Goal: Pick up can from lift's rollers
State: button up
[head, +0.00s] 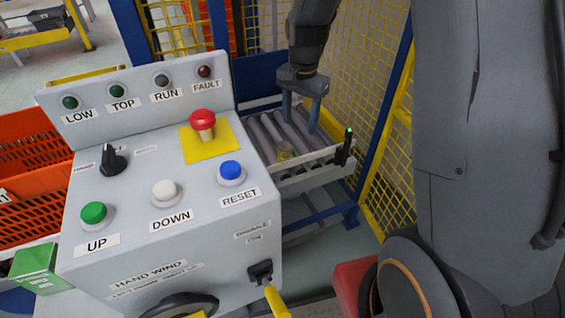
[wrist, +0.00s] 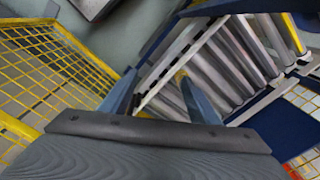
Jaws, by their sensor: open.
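My gripper (head: 300,126) is above the rollers, behind and a little right of the can in the head view. Its two blue fingers are apart with nothing between them. In the wrist view the fingers (wrist: 158,78) reach toward the rollers (wrist: 225,65). A small yellow patch (wrist: 181,76) shows by the right finger's tip; it may be the can, mostly hidden by that finger.
A control console (head: 150,200) with buttons and a red emergency stop stands in front, left of the rollers. A pale rail (head: 310,166) with a green-lit sensor (head: 347,145) edges the rollers. Yellow mesh fencing (head: 365,80) stands behind and right. Orange totes (head: 30,140) are at the left.

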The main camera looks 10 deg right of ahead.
aim_at(285, 145)
jog(key=w+f+m+b, duration=0.2)
jog(key=w+f+m, duration=0.1)
jog(key=w+f, duration=0.2)
jog(key=w+f+m+b, duration=0.3)
jog(key=w+f, duration=0.3)
jog(key=f, duration=0.1)
jog(key=w+f+m+b, duration=0.2)
jog(key=w+f+m, duration=0.1)
jog(key=w+f, duration=0.3)
jog(key=shift+f+g+b, duration=0.3)
jog(key=shift+m, duration=0.3)
jog(key=f, duration=0.6)
jog(key=shift+w+f, duration=0.25)
jog(key=shift+f, duration=0.15)
jog(key=shift+s+f+p, duration=0.15)
jog(key=shift+f+p, duration=0.25)
jog(key=shift+f, duration=2.55)
jog(key=c, duration=1.1)
